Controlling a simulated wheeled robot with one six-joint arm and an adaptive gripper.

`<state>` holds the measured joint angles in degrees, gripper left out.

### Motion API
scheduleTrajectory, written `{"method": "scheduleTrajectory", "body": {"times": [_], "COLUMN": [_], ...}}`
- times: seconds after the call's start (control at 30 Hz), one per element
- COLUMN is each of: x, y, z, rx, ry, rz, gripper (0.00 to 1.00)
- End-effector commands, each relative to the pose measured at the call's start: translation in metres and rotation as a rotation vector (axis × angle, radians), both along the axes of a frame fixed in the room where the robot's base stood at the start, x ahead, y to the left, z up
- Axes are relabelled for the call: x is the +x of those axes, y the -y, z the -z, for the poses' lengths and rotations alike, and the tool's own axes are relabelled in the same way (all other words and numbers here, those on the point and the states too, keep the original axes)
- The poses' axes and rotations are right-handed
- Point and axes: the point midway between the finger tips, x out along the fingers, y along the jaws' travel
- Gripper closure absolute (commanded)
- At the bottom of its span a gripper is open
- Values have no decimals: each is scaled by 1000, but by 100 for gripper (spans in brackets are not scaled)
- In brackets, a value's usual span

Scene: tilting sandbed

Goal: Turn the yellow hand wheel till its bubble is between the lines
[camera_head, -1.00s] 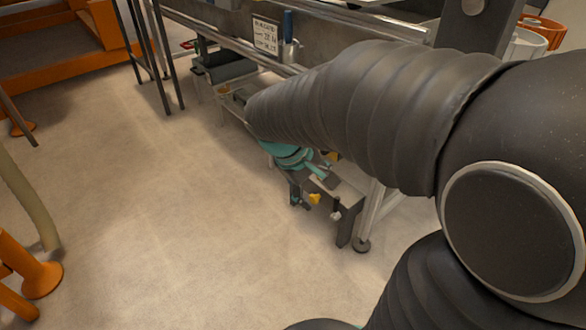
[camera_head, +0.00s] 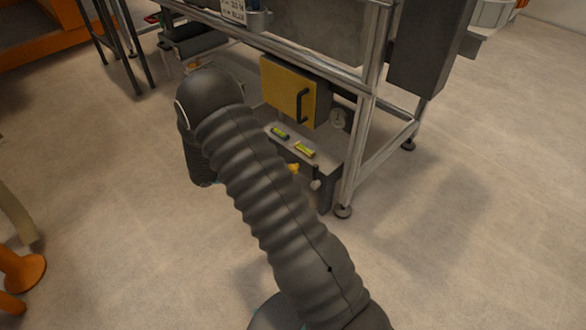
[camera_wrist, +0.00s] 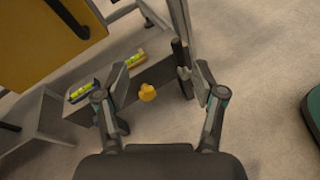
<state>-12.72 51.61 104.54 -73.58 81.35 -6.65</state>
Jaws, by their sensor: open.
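The yellow hand wheel (camera_wrist: 147,92) shows in the wrist view between my fingers, nearer the left one. It also shows in the head view (camera_head: 294,168), small, on the front of a grey bench beside my arm. My gripper (camera_wrist: 160,76) is open and empty, with the wheel beyond its fingertips and apparently untouched. Two yellow-green level vials lie on the bench top: one (camera_wrist: 135,59) close to the wheel, the other (camera_wrist: 80,91) farther left. Their bubbles and lines are too small to read. My gripper is hidden in the head view.
A dark-handled knob (camera_head: 316,184) sits right of the yellow wheel. A yellow cabinet door (camera_head: 288,92) with a black handle stands above the bench, and a gauge (camera_head: 339,117) beside it. A metal frame leg (camera_head: 356,150) stands to the right. The floor in front is clear.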

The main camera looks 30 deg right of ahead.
Motion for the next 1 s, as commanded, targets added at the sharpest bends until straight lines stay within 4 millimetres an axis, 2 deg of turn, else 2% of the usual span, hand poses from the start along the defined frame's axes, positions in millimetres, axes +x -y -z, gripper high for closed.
{"method": "scheduleTrajectory", "body": {"times": [0.03,0.2,0.3,0.43,0.6,0.73,1.0], "x": [5,23,28,32,33,35,49], "y": [-3,-12,-18,-24,-28,-22,18], "z": [20,78,109,139,158,160,159], "rx": [-36,-156,-213,-265,-299,-304,-303], "ry": [-37,-135,-179,-219,-242,-246,-245], "rz": [-38,-171,-242,-311,-357,-362,-359], "gripper": [31,31,31,31,31,31,31]}}
